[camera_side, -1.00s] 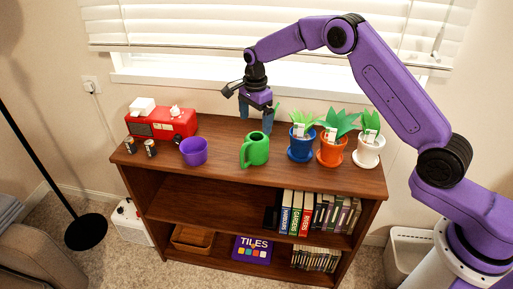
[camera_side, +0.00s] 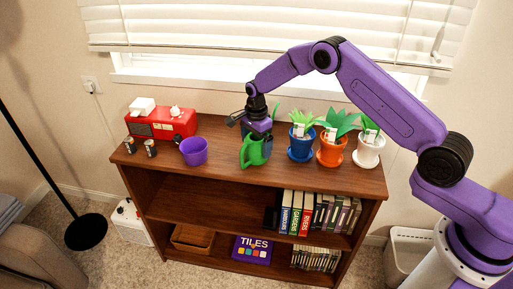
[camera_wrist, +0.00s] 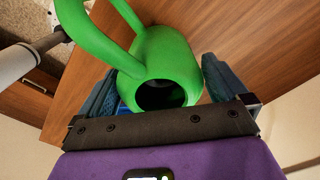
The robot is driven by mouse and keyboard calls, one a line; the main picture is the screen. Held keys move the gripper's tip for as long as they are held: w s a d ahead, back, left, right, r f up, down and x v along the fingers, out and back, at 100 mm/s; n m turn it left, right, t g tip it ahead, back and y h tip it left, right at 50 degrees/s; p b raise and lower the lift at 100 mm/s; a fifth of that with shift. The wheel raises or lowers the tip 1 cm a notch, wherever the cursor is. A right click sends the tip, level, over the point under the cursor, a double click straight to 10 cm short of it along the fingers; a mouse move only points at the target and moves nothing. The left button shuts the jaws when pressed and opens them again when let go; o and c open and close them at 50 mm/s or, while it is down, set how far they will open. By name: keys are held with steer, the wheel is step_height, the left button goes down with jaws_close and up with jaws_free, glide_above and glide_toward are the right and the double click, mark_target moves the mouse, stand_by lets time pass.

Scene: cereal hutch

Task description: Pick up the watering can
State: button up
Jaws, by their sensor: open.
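The green watering can (camera_side: 252,154) stands upright on the shelf top, between the purple mug and the blue plant pot. My gripper (camera_side: 258,140) is lowered over it, with its fingers down around the upper part of the can. In the wrist view the can (camera_wrist: 165,58) lies between the open fingers of my gripper (camera_wrist: 160,88), its dark round opening facing the camera and its handle toward the upper left. A gap shows on the right finger's side. Whether the left finger touches the can cannot be told.
A purple mug (camera_side: 194,151), a red radio (camera_side: 163,123) and two small cans (camera_side: 140,146) stand to the left on the shelf top (camera_side: 225,178). Blue (camera_side: 301,147), orange (camera_side: 331,150) and white (camera_side: 369,149) plant pots stand close on the right. The front strip of wood is clear.

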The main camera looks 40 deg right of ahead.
steer(key=c, duration=1.1)
steer(key=shift+r, duration=0.1)
steer(key=shift+r, duration=0.1)
steer(key=shift+r, duration=0.3)
step_height(320, 180, up, 3)
steer(key=shift+f, duration=0.15)
steer(key=s+r, duration=0.3)
steer(key=s, duration=0.1)
steer(key=s+d+r, duration=0.1)
steer(key=s+r, duration=0.2)
steer(key=s, duration=0.2)
steer(key=s+d+r, duration=0.1)
steer(key=s+r, duration=0.2)
steer(key=s, duration=0.2)
steer(key=shift+d+r, duration=0.15)
steer(key=shift+r, duration=0.05)
